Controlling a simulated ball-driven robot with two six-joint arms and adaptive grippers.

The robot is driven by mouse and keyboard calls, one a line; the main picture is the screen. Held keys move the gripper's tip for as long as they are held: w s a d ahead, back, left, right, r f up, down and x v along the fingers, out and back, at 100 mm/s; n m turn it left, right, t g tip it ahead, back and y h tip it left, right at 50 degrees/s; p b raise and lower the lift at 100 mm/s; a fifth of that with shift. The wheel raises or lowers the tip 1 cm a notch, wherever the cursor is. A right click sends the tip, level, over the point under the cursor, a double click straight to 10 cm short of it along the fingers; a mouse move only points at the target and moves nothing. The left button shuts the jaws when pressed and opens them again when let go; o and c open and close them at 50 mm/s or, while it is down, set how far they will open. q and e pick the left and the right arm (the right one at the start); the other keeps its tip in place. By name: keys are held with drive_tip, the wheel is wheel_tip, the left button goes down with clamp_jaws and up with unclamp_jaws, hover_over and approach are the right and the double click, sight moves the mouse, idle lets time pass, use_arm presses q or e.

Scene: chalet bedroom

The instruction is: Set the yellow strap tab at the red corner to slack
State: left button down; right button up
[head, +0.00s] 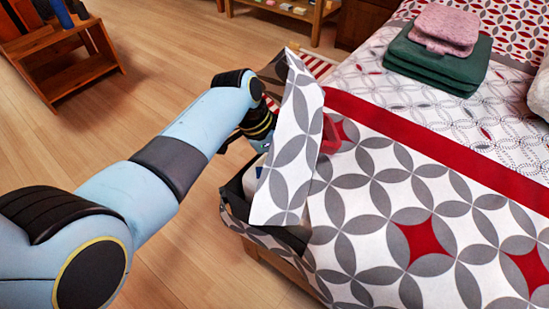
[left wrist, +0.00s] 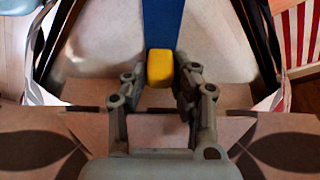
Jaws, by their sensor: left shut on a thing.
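The yellow strap tab (left wrist: 160,68) sits at the end of a blue strap (left wrist: 161,25) in the left wrist view. My left gripper (left wrist: 159,77) has a finger on each side of the tab and is shut on it. In the head view my left arm reaches to the bed's near corner, and the fingertips and tab are hidden by the raised bedding flap (head: 292,150). A red piece (head: 330,135) shows at this corner, just right of the flap, partly covered. My right gripper is in neither view.
The patterned bed cover (head: 385,215) fills the right side. Folded green cloths (head: 435,62) with pink ones on top lie on the bed. A wooden stand (head: 62,75) is at the upper left, a low shelf (head: 285,10) at the back.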

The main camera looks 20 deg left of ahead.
use_arm(q)
drive_tip(key=c, duration=1.1)
unclamp_jaws()
drive_tip(key=v, duration=1.2)
drive_tip(key=shift+s, duration=0.1)
drive_tip(key=shift+c, duration=0.2)
